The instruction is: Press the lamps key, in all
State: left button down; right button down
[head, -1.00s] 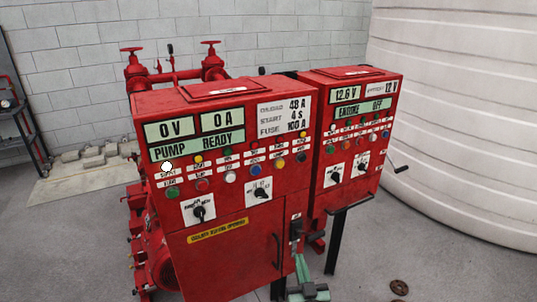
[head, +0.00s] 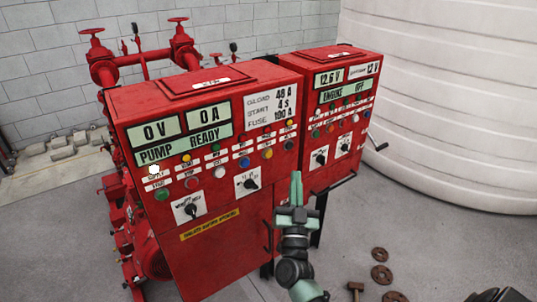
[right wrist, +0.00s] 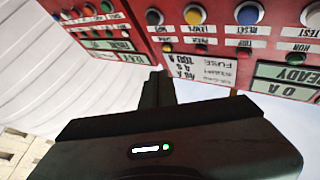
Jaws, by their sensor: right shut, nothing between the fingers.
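The lamps key looks like the yellow button (head: 267,153) in the lower row of the left red panel (head: 225,225), between a blue and a black button. It also shows in the right wrist view, upside down, as a yellow button (right wrist: 195,14) beside a label that seems to read "LAMPS". My right gripper (head: 296,178) is shut and empty, its fingers upright in front of the cabinet, below and right of that button and apart from it in the picture. In the right wrist view my gripper (right wrist: 162,80) points towards the panel. My left gripper is out of view.
Red valves (head: 178,40) rise behind. A large white tank (head: 450,90) fills the right. Rusty discs (head: 381,274) lie on the floor.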

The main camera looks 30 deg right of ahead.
aim_at(268, 154)
jog(key=w+b, duration=0.4)
jog(key=w, duration=0.5)
jog(key=shift+a, duration=0.4)
dwell(1.7)
jog(key=shift+w, duration=0.4)
jog(key=shift+w+b, duration=0.3)
jog(key=shift+w, duration=0.1)
dwell(0.5)
jog(key=shift+s, duration=0.1)
jog(key=shift+s+p, duration=0.55)
jog(key=shift+s, duration=0.25)
